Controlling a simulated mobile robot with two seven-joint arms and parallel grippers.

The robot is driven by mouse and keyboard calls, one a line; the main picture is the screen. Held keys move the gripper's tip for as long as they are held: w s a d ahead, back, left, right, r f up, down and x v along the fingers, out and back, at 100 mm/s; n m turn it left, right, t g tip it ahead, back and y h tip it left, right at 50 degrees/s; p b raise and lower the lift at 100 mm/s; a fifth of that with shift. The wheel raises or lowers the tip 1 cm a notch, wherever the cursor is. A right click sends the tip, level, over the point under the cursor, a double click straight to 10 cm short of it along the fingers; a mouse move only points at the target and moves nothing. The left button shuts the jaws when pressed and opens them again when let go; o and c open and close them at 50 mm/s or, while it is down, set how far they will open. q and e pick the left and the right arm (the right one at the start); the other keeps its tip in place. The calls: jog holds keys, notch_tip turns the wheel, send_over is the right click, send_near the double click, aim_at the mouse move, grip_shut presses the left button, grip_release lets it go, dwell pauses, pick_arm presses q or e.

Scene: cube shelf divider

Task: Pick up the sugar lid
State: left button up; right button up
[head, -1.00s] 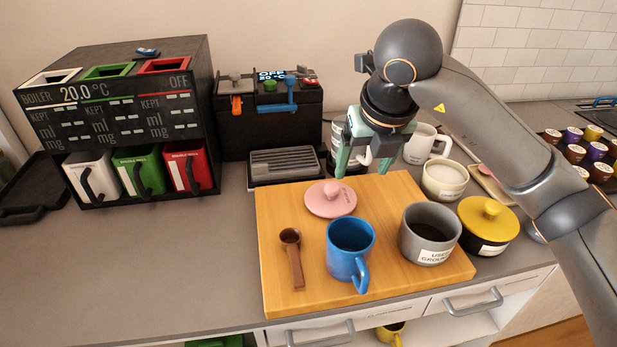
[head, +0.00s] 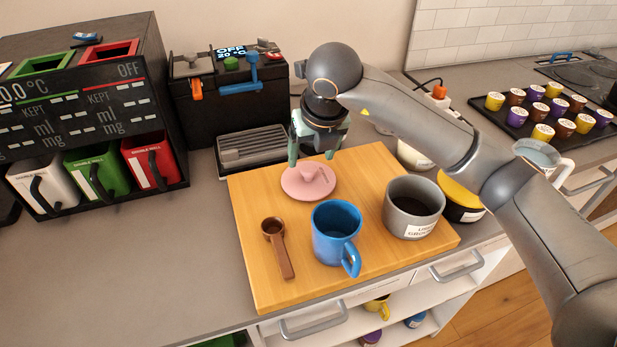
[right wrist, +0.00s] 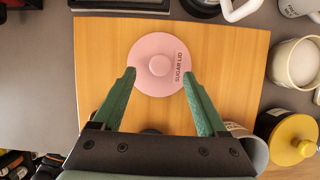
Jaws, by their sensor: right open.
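The pink sugar lid (head: 308,183) lies flat on the wooden board (head: 250,215), with its knob facing up. In the right wrist view the lid (right wrist: 150,82) shows its "SUGAR LID" print, and its knob (right wrist: 159,65) lies between and slightly beyond the fingertips. My right gripper (head: 312,160) is open and empty, with its green fingers just behind and above the lid in the head view. The right wrist view shows the two fingertips (right wrist: 159,72) apart over the lid's sides. My left gripper is not in view.
On the board are a blue mug (head: 336,235), a grey grounds container (head: 411,210) and a brown scoop (head: 278,250). A yellow-lidded pot (head: 460,197) stands to the right of the board. A black machine (head: 225,95) stands behind. The counter at left front is clear.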

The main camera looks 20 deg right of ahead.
aim_at(309, 168)
jog(key=x, duration=0.4)
jog(key=shift+f, duration=0.2)
jog(key=shift+c, duration=0.3)
grip_shut()
